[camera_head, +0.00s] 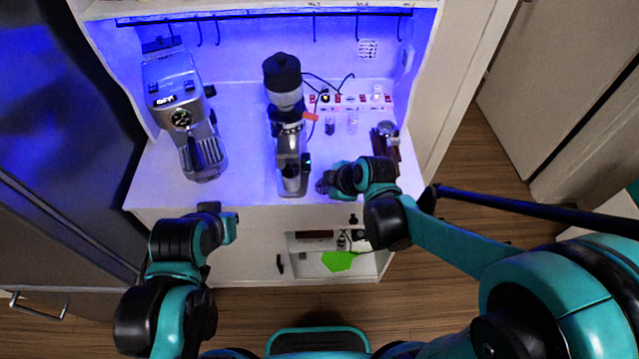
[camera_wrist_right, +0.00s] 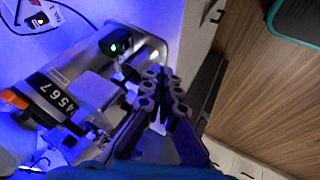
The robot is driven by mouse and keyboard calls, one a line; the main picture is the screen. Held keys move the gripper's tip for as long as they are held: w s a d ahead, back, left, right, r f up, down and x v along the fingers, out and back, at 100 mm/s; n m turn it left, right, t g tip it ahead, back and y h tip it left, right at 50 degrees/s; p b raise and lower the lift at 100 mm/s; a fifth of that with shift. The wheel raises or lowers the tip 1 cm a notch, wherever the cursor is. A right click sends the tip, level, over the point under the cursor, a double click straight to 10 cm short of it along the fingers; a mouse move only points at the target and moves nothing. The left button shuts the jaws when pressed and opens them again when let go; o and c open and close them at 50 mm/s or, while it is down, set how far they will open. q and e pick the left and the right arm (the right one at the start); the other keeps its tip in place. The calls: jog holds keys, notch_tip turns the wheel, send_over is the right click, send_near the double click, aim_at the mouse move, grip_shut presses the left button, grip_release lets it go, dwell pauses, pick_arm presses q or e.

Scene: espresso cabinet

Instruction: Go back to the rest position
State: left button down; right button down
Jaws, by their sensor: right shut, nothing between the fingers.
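My right gripper (camera_head: 323,184) is shut and empty over the counter's front part, just right of the coffee grinder (camera_head: 286,150). In the right wrist view its closed fingers (camera_wrist_right: 162,82) lie in front of the grinder's silver body (camera_wrist_right: 85,68); whether they touch it I cannot tell. A metal cup (camera_head: 291,180) sits at the grinder's front. My left gripper (camera_head: 229,226) is low in front of the cabinet, left of centre; its fingers are too small to read.
An espresso machine (camera_head: 184,115) stands on the left of the white counter (camera_head: 245,185). Hooks hang above. An open shelf below holds a green item (camera_head: 339,261). Wooden floor (camera_head: 462,155) is clear at right.

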dwell(0.3)
jog(key=s+d+f+m+t+h+b, duration=0.1)
jog(key=s+d+f+m+h+b, duration=0.2)
jog(key=s+d+m+b, duration=0.7)
jog(key=s+d+m+h, duration=0.1)
jog(key=s+d+m, duration=0.1)
jog(key=d+m, duration=0.3)
jog(key=shift+s+m+t, duration=0.3)
jog(key=shift+s+m, duration=0.05)
jog(key=shift+m, duration=0.55)
dwell(3.0)
